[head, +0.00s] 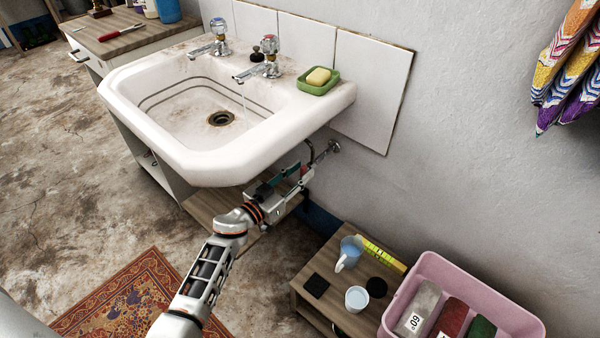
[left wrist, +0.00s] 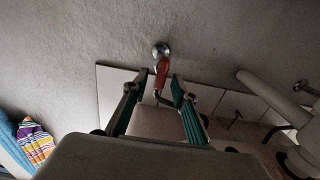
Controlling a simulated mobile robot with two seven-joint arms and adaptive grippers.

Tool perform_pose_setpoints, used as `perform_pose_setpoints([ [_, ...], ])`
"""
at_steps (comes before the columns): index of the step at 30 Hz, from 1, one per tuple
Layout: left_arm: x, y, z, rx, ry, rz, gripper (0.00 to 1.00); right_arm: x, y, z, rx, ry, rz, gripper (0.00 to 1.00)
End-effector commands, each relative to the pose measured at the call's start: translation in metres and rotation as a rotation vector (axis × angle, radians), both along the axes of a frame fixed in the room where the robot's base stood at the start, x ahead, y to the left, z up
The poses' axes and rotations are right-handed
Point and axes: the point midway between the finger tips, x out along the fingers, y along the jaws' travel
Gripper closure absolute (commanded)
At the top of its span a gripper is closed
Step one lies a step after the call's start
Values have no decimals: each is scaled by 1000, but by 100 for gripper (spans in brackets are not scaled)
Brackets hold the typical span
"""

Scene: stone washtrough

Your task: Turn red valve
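The red valve has a red lever handle (left wrist: 162,70) on a round chrome fitting (left wrist: 161,50) at the wall, seen in the left wrist view. In the head view the fitting (head: 334,146) is under the right side of the sink, and a bit of red (head: 304,171) shows by my gripper. My left gripper (left wrist: 154,86) is open. Its two green-padded fingers stand on either side of the handle, with gaps visible on both sides. In the head view the left gripper (head: 296,171) is partly hidden by its own wrist. My right gripper is not in view.
The white sink (head: 190,163) hangs just above my left gripper. Below on the right, a low wooden stand (head: 330,262) holds a light blue mug (head: 350,252) and a cup (head: 356,299). A pink bin (head: 500,313) stands beside it. A grey pipe (left wrist: 262,92) shows right in the wrist view.

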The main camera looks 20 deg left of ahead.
Motion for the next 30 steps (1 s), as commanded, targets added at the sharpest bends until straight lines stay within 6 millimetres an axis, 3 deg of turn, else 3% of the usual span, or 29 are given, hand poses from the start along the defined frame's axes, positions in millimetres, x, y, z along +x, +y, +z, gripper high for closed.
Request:
perform_pose_setpoints([
  [5,0,0,1,0,-1,0,76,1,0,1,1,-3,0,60],
  [8,0,0,1,0,-1,0,100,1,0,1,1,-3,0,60],
  [20,0,0,1,28,-10,0,100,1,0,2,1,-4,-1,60],
  [30,-1,-2,1,223,-81,0,100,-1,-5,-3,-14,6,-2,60],
])
